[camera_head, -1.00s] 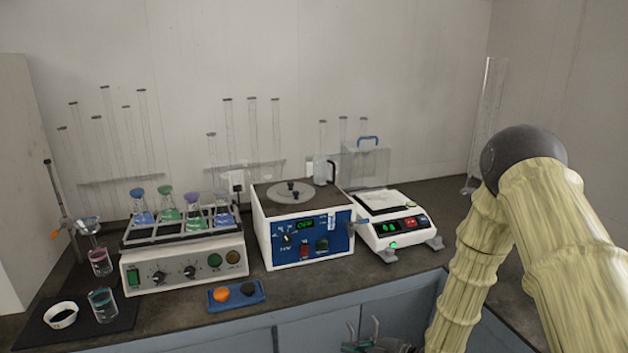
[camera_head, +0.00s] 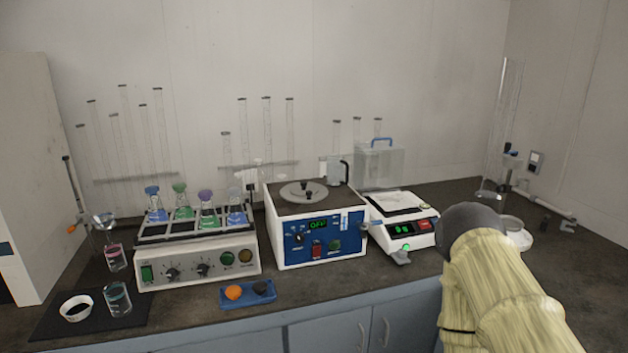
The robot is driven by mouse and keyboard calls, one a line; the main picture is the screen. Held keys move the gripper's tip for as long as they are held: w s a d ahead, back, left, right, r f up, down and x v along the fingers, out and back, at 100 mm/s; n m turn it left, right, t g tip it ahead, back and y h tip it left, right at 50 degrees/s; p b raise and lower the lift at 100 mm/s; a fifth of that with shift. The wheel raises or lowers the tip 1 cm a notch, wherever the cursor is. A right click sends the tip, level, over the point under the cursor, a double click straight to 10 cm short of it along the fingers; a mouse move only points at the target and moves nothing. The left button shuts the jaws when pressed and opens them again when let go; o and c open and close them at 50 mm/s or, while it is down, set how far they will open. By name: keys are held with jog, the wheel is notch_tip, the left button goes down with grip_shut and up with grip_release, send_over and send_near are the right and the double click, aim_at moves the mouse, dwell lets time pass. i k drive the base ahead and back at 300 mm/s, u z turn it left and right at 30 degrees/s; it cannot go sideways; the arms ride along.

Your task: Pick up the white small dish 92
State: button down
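A small white dish (camera_head: 76,308) with dark contents sits on a black mat (camera_head: 48,329) at the front left of the counter. It stands just left of a glass beaker (camera_head: 117,299). I cannot read a number on it. My arm fills the lower right of the view, far from this dish. My gripper is out of the frame, so its state does not show.
A flask shaker (camera_head: 197,258), a blue-fronted machine (camera_head: 318,238) and a balance (camera_head: 406,232) line the counter. A blue tray (camera_head: 247,293) with orange and dark items lies in front. A stand (camera_head: 75,209) rises at left. My arm partly hides the right counter.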

aim_at(77, 308)
jog(key=u, duration=1.5)
